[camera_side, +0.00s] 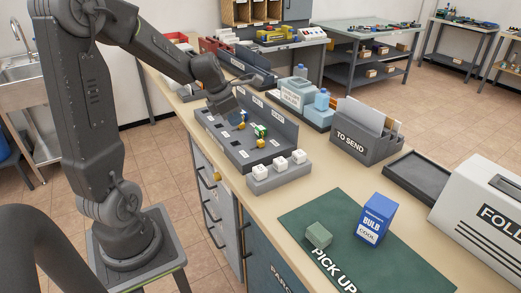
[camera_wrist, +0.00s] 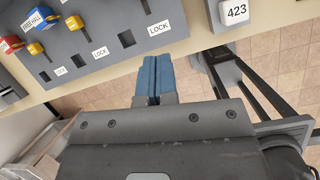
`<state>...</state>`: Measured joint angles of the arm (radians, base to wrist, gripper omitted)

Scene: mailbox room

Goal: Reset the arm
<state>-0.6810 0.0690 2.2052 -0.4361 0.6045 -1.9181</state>
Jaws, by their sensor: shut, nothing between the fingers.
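My gripper (camera_side: 238,118) is over the dark panel (camera_side: 222,138) on the bench in the side view. In the wrist view its two blue fingers (camera_wrist: 153,66) are together, with nothing visible between them. The fingertips show near the panel's front edge in that view, close to slots marked LOCK. I cannot tell how high they are above it. My arm reaches out from its stand at the left of the side view.
Keys with yellow parts (camera_wrist: 36,48) and coloured tags stand in the panel. Beside it is a grey block with white cubes (camera_side: 282,175). A TO SEND holder (camera_side: 352,146), BULB box (camera_side: 376,218), green block (camera_side: 318,235) and green PICK UP mat (camera_side: 350,262) lie further along the bench.

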